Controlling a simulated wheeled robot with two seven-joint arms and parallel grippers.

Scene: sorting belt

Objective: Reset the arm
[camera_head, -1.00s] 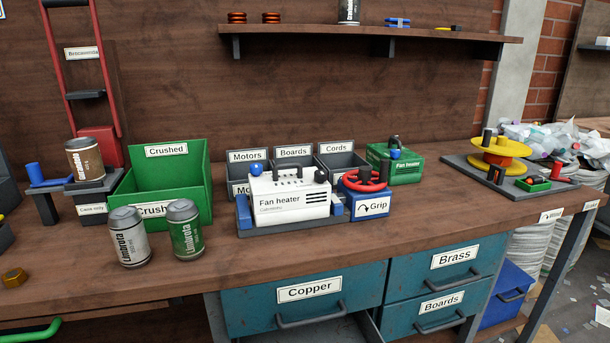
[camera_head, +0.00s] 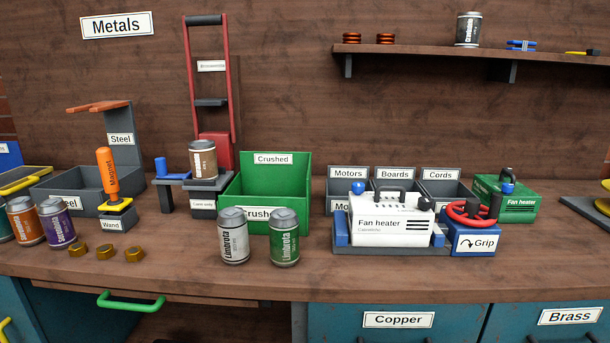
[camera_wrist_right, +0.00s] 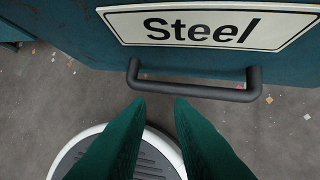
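My right gripper (camera_wrist_right: 160,103) shows in the right wrist view as two green fingers with a clear gap between the tips. Nothing is between them. The tips point towards a dark drawer handle (camera_wrist_right: 195,88) under a "Steel" label (camera_wrist_right: 210,27), on a teal drawer front. I cannot tell how far the tips are from the handle. Neither arm shows in the head view, and my left gripper is not in view.
The bench (camera_head: 180,258) holds a green "Crushed" bin (camera_head: 300,190), a silver can (camera_head: 233,238), a green can (camera_head: 284,240), a white fan heater (camera_head: 385,218) and a blue "Grip" block (camera_head: 478,240). Several cans and brass nuts (camera_head: 105,250) stand at left. A green handle (camera_head: 131,302) sits below the edge.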

